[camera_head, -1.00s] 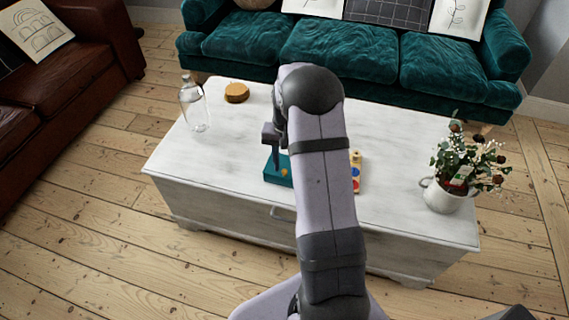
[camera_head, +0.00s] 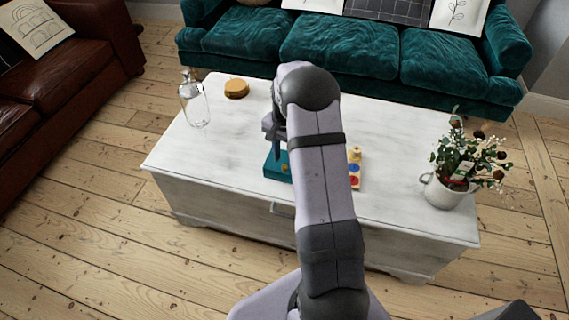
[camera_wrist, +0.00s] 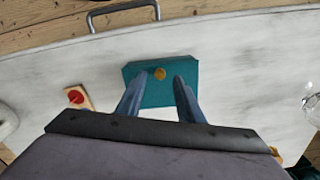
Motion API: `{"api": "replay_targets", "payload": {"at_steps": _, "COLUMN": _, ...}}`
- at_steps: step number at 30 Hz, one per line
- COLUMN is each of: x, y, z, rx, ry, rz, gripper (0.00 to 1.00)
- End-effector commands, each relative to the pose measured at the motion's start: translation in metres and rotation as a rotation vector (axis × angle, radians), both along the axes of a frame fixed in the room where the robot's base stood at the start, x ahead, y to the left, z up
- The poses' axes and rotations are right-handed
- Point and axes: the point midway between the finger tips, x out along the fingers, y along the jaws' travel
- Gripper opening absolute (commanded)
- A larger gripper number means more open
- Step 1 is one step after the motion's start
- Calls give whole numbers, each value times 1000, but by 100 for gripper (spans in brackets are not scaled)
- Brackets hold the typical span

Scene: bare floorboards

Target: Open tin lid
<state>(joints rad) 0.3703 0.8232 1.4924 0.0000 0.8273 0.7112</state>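The tin is a teal box (camera_head: 276,168) on the white chest table, partly hidden behind my arm in the head view. Whether the fingers touch the tin cannot be told. In the head view my gripper (camera_head: 274,150) is over the tin.
A wooden toy with coloured discs (camera_head: 354,170) is close to the tin's right. A glass bottle (camera_head: 194,102) and a round wooden piece (camera_head: 237,88) stand at the table's back left. A potted plant (camera_head: 450,185) stands at the right. The table's middle right is clear.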

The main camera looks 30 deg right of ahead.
Motion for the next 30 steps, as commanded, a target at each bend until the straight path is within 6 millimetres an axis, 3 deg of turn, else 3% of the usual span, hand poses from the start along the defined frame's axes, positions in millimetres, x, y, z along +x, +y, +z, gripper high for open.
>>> {"api": "replay_targets", "payload": {"at_steps": 8, "x": 0, "y": 0, "z": -30, "rx": 0, "ry": 0, "rz": 1, "gripper": 34}}
{"api": "replay_targets", "payload": {"at_steps": 19, "x": 0, "y": 0, "z": -34, "rx": 0, "ry": -1, "rz": 1, "gripper": 34}}
{"api": "replay_targets", "payload": {"at_steps": 20, "x": 0, "y": 0, "z": -34, "rx": 0, "ry": -1, "rz": 1, "gripper": 31}}
{"api": "replay_targets", "payload": {"at_steps": 24, "x": 0, "y": 0, "z": -34, "rx": 0, "ry": -1, "rz": 1, "gripper": 0}}
{"api": "replay_targets", "payload": {"at_steps": 30, "x": 1, "y": -1, "z": -34, "rx": 0, "ry": -1, "rz": 0, "gripper": 0}}
